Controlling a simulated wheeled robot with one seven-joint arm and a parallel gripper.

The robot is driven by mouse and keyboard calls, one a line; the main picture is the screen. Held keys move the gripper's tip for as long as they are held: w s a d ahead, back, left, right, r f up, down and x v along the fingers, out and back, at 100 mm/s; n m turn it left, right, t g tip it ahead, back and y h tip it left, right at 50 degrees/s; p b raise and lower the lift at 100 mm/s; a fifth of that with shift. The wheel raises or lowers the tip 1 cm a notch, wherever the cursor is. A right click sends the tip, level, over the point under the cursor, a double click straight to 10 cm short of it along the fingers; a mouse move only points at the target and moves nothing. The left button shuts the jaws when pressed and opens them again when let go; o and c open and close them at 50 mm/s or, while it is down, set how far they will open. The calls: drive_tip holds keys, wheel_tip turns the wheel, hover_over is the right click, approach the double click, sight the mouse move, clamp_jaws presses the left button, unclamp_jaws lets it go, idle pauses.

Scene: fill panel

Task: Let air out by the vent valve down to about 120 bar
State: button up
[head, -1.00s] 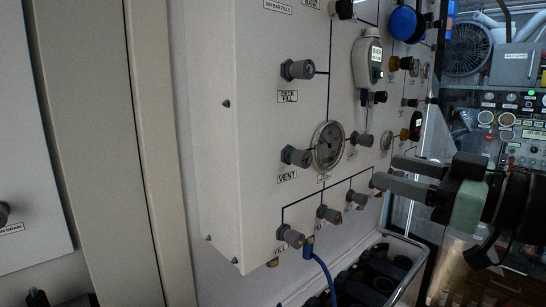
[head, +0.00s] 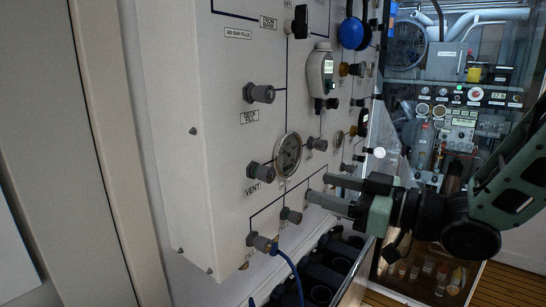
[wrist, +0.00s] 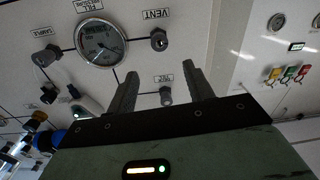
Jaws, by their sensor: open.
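The vent valve is a grey knob (head: 260,171) above the label VENT, on the white fill panel (head: 215,120) in the head view. In the wrist view, which is upside down, the vent knob (wrist: 159,41) shows beyond the fingers and above them. The round fill pressure gauge (head: 288,154) sits just right of the vent knob; it also shows in the wrist view (wrist: 101,42). Its reading is too small to tell. My gripper (head: 315,189) is open and empty, right of and below the vent knob, apart from it.
Several fill knobs line the panel's lower part, one at the left (head: 260,242) with a blue hose (head: 290,265). A handheld grey-white device (head: 320,75) and a blue round part (head: 353,33) are mounted higher. Dark cylinders (head: 320,275) stand in a rack below.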

sight(271, 174)
drive_tip(key=p+x, duration=0.2)
drive_tip(key=x, duration=1)
drive_tip(key=shift+a+f+p, duration=0.1)
drive_tip(key=shift+p, duration=0.3)
drive_tip(key=c, duration=1)
